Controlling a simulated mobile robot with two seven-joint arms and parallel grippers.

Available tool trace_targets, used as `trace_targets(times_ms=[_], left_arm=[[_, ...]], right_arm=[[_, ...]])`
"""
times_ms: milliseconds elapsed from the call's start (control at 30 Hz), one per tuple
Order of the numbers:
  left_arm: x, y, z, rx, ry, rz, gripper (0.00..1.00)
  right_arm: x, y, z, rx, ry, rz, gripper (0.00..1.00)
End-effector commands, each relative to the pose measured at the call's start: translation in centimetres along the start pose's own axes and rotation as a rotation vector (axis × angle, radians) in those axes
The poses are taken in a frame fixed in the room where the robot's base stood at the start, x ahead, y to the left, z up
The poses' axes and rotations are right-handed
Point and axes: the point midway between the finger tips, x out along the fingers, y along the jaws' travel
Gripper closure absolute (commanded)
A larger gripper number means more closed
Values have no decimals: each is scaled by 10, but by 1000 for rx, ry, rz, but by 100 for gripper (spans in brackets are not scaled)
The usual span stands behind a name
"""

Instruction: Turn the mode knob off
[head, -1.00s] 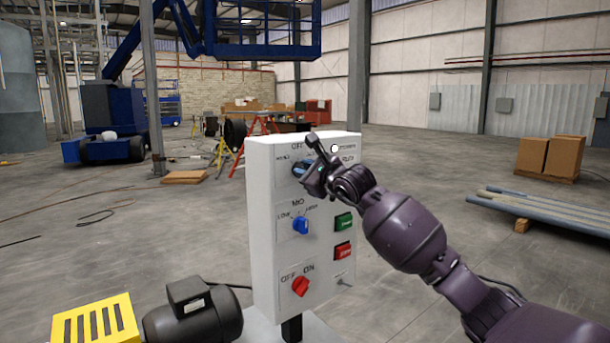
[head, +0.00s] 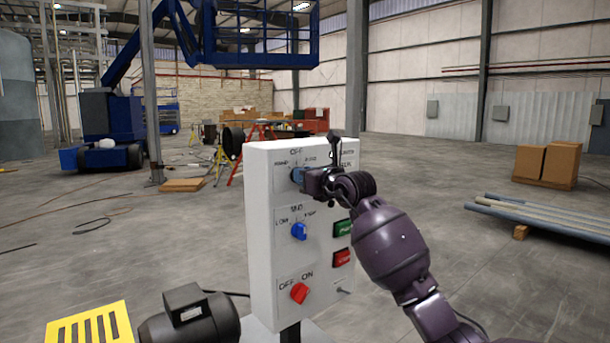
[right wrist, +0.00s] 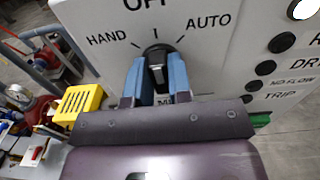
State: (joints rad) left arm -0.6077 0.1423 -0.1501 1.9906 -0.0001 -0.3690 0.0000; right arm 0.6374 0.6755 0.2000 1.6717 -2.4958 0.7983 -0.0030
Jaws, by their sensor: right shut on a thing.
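The mode knob is the black top knob on the white control panel; it shows in the right wrist view (right wrist: 157,66), below the labels HAND, OFF and AUTO. Its grip looks roughly upright, in line with the OFF mark. My right gripper (head: 298,175) is at this knob, and in the right wrist view its blue fingers (right wrist: 157,78) are shut on the knob from both sides. In the head view the gripper hides most of the knob. My left gripper is not in view.
Lower on the panel (head: 262,225) are a blue knob (head: 299,231), a red knob (head: 299,293), a green button (head: 342,228) and a red button (head: 342,257). A dark motor (head: 190,320) and a yellow slotted guard (head: 92,328) stand at the lower left.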

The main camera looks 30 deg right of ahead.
Motion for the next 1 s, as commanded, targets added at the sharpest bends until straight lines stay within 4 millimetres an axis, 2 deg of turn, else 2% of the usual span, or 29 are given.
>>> trace_targets(times_ms=[533,567,700,1000], left_arm=[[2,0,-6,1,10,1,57],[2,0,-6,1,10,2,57],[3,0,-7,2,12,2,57],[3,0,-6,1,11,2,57]], right_arm=[[0,0,0,26,-1,-1,100],[0,0,0,25,-1,-1,76],[0,0,0,25,-1,-1,55],[-1,0,0,25,-1,-1,55]])
